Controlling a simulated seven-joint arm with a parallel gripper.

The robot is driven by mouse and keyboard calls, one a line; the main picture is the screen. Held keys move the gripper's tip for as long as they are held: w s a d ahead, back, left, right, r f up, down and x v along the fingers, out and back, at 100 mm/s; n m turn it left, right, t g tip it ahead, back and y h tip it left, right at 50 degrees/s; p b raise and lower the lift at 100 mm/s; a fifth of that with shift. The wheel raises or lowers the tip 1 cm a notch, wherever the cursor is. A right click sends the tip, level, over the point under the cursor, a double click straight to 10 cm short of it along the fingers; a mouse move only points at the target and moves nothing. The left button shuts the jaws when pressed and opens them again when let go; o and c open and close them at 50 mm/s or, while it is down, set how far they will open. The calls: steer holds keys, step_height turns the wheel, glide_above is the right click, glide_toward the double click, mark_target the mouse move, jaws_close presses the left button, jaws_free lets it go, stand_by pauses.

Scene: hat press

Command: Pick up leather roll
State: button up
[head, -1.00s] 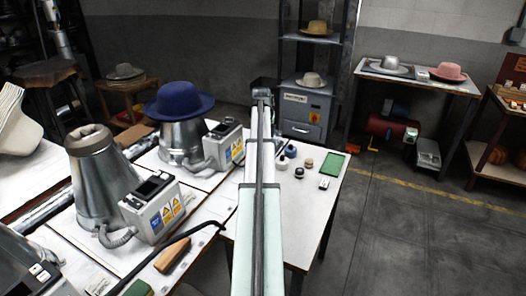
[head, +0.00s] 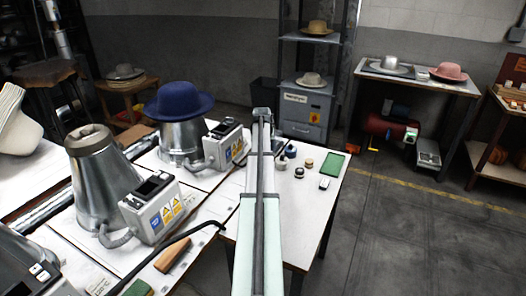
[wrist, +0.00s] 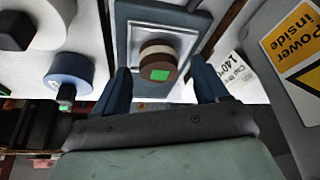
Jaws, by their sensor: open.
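A small round roll (wrist: 158,57) with brown and cream bands and a green square on its near face shows in the wrist view; it looks like the leather roll. It lies between the two dark blue fingers of my gripper (wrist: 160,72), which are open with a gap on each side. Behind the roll is a grey panel with a blue-grey frame (wrist: 124,32). I cannot tell how far the fingertips are from the roll. In the head view my arm hides the gripper and I cannot pick out the roll.
A blue-and-white spool (wrist: 70,72) stands left of the fingers; a label reading "Power inside" (wrist: 295,45) is close on the right. In the head view, a blue hat (head: 180,100) sits on a metal cone at left, and a green mat (head: 333,165) lies right of my arm.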

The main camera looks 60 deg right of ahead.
steer(key=shift+c, duration=0.3)
steer(key=c, duration=1.2)
